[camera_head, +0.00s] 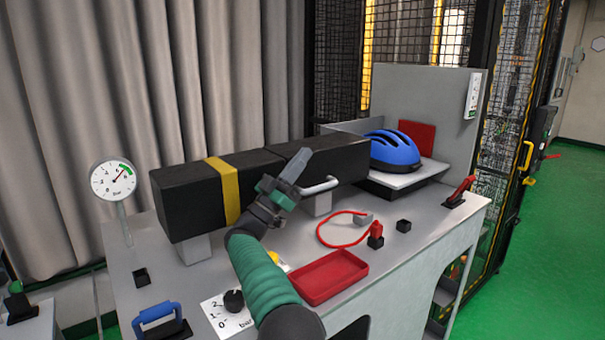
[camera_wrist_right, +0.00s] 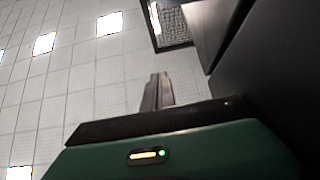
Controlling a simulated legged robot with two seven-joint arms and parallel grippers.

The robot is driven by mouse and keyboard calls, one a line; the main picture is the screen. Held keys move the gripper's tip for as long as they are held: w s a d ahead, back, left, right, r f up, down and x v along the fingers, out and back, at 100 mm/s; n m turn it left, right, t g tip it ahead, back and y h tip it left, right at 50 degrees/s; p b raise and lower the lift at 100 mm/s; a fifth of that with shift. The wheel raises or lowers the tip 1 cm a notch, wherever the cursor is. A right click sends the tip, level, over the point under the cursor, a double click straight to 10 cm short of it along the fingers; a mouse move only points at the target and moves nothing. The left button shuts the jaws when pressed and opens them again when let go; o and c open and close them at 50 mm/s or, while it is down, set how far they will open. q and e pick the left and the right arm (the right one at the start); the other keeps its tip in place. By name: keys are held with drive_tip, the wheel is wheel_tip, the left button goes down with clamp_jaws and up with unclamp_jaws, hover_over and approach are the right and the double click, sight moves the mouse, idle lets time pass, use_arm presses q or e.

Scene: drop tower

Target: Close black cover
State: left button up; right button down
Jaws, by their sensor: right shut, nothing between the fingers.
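The black cover (camera_head: 343,163) is the right part of a long black box on the grey bench, with a silver bar handle (camera_head: 322,187) on its front. The black box's left part (camera_head: 185,205) carries a yellow band. A seam shows between the two parts. My right gripper (camera_head: 303,160) is shut and empty, pointing up in front of the box near the seam, left of the handle. I cannot tell whether it touches the cover. In the right wrist view its fingertips (camera_wrist_right: 160,80) are together, with a dark surface (camera_wrist_right: 275,65) close on the right. My left gripper is not in view.
A blue helmet (camera_head: 393,149) sits on a plate right of the box. On the bench are a red tray (camera_head: 328,276), a red cable (camera_head: 335,243), a dial panel (camera_head: 225,318), a blue handle (camera_head: 158,315) and a red lever (camera_head: 461,190). A gauge (camera_head: 113,181) stands at left.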

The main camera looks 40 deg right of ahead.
drive_tip(key=s+a+r+b, duration=0.2)
drive_tip(key=s+a+b, duration=0.1)
drive_tip(key=s+a, duration=0.7)
drive_tip(key=shift+s+a, duration=0.4)
drive_tip(key=shift+s, duration=0.55)
